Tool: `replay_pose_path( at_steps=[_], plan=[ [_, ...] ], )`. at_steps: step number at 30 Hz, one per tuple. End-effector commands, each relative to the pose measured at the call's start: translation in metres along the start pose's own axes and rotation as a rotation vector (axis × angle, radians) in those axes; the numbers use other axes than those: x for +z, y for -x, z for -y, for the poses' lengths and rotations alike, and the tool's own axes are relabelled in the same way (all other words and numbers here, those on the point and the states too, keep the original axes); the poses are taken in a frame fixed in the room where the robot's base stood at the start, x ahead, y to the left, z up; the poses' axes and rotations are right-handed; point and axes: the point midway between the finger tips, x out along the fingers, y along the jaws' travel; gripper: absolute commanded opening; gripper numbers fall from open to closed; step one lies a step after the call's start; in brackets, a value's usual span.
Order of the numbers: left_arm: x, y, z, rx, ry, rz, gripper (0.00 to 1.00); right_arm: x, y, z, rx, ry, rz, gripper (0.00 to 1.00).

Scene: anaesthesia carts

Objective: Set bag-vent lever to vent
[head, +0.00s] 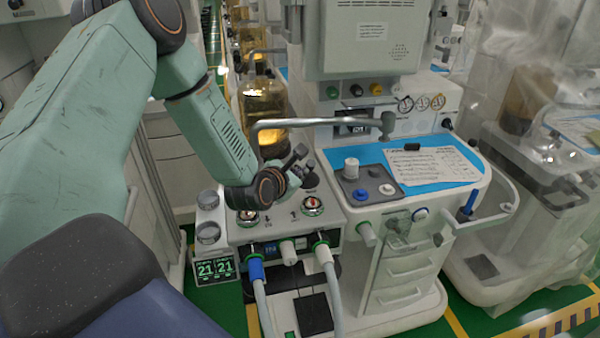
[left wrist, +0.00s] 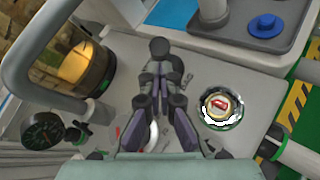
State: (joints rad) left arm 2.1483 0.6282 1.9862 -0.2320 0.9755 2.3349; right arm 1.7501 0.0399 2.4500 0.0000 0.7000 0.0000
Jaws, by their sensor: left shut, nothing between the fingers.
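My left gripper (head: 298,154) reaches in from the left over the pale absorber block (head: 284,229) of the anaesthesia machine. Its dark fingers (left wrist: 159,52) are shut with nothing between them, over the block's pale top in the left wrist view. A round clear-domed valve with a red mark (left wrist: 221,108) lies right of the fingers; another dome (left wrist: 140,131) is partly hidden behind them. I cannot clearly make out the bag-vent lever; the gripper and wrist cover part of the block top. My right gripper is not in view.
A bent grey pipe (head: 322,123) arches behind the gripper. An amber-filled canister (head: 264,105) stands behind the block. Hoses (head: 331,285) hang from its front. A blue worktop (head: 426,187) with a paper sheet (head: 432,166) is at right. A small green-digit display (head: 215,268) is at left.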

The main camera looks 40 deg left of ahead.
Motion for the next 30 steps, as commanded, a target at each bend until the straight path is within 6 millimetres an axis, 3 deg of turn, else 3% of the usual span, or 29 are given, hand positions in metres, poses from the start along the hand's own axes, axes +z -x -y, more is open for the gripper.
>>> replay_pose_path(
  at_steps=[30],
  plan=[
    [0.0065,0.0003,-0.0043,-0.058,0.060,-0.054,0.00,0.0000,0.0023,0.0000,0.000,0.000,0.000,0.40]
  ],
)
